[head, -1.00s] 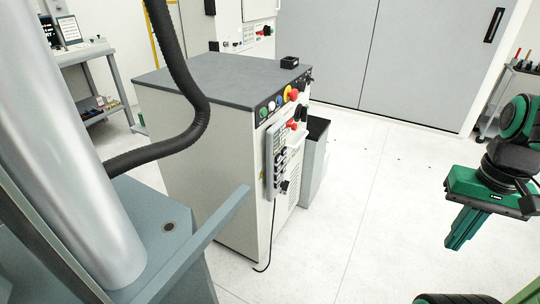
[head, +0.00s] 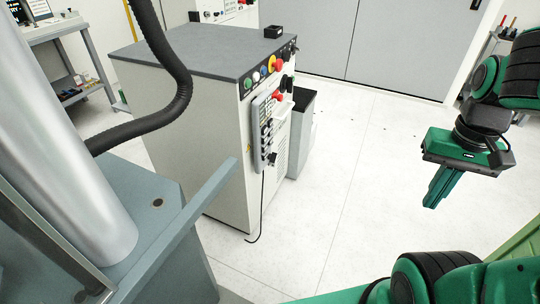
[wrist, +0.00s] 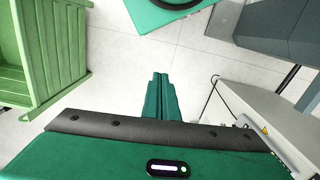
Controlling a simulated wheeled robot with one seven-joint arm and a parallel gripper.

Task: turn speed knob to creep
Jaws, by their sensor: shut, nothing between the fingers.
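The control cabinet (head: 180,130) stands left of centre in the head view, with a row of coloured buttons and knobs along its upper front edge. A hand-held control panel (head: 267,128) with a red button (head: 278,97) and several black knobs hangs on that face. I cannot tell which one is the speed knob, as the labels are too small to read. My gripper (head: 436,196) is at the right, well apart from the cabinet, with its fingers together and pointing down over bare floor. In the wrist view the closed fingers (wrist: 161,98) show empty.
A grey bin (head: 303,130) stands beside the cabinet. A blue-grey machine base (head: 170,240) with a silver column (head: 70,150) fills the left foreground. A green crate (wrist: 45,50) shows in the wrist view. The floor between my gripper and the cabinet is clear.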

